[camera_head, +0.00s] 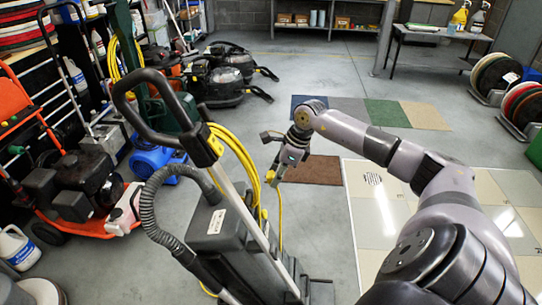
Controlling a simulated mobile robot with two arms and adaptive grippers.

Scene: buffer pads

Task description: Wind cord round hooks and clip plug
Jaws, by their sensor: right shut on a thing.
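The yellow cord (236,150) hangs in long loops along the handle tube of an upright floor machine (215,228) with a black handle and grey hose. The cord wraps near the yellow-marked bracket on the handle, where the hooks are hard to make out. My right gripper (271,181) reaches in from the right and points down beside the loops. It is shut on the yellow cord, and a length hangs from it toward the floor (280,222). The plug and its clip cannot be told apart at this size. My left gripper does not show.
An orange machine (65,195) and a blue blower (152,160) stand at left. Black vacuums (228,65) are behind. Carpet samples (385,113) and a tiled panel (375,205) lie on the floor. Open floor (310,75) lies beyond.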

